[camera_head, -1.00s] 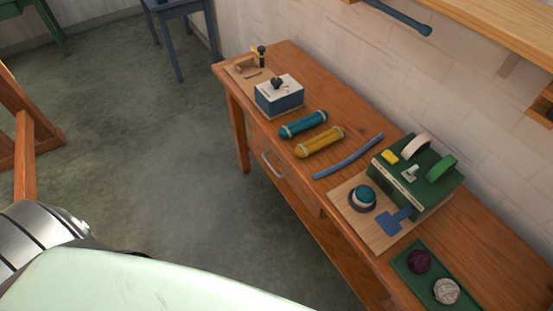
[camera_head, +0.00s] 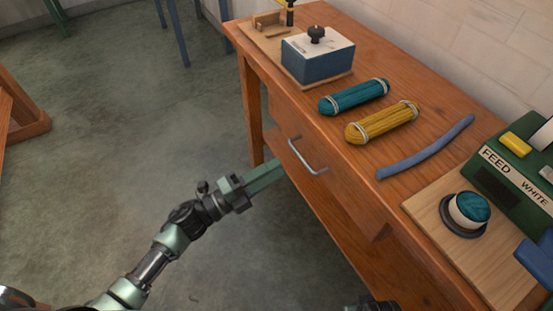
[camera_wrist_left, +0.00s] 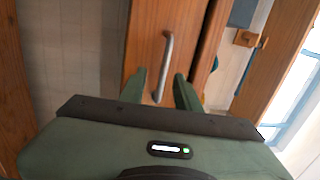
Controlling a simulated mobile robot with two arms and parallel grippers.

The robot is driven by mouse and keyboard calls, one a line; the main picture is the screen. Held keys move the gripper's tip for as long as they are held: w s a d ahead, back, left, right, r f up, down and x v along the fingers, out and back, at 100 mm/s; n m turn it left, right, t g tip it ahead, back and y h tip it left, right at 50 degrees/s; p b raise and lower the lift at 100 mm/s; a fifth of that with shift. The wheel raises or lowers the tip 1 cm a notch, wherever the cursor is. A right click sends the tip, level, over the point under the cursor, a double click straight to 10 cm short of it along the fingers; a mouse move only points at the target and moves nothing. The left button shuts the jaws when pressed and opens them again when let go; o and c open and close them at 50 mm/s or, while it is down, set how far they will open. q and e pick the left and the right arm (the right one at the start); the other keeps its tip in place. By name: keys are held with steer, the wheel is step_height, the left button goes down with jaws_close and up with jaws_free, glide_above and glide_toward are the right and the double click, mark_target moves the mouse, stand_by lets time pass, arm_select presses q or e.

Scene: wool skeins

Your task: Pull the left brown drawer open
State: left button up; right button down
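The brown wooden drawer (camera_head: 330,185) is in the front of the workbench and looks closed. Its curved metal handle (camera_head: 307,157) stands out from the front. In the left wrist view the handle (camera_wrist_left: 165,65) runs upright across the drawer front (camera_wrist_left: 148,40). My left gripper (camera_head: 281,166) is just in front of the drawer, by the handle. In the left wrist view its two green fingers (camera_wrist_left: 160,83) are apart, with the handle's near end between their tips in the picture. Contact cannot be told. A dark piece at the bottom edge of the head view may be my right gripper (camera_head: 375,304).
On the workbench top (camera_head: 375,65) are a blue box (camera_head: 317,58), a teal skein (camera_head: 355,96), a yellow skein (camera_head: 383,122), a blue strip (camera_head: 425,150) and a green feed machine (camera_head: 510,180). Floor (camera_head: 150,130) in front of the bench is clear.

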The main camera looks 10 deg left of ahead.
mark_target(300, 155)
arm_select(q)
steer(key=shift+m+g+h, duration=0.3)
steer(key=x, duration=0.8)
steer(key=shift+s+r, duration=0.25)
steer(key=shift+r, duration=0.05)
jaws_close()
stand_by(0.8)
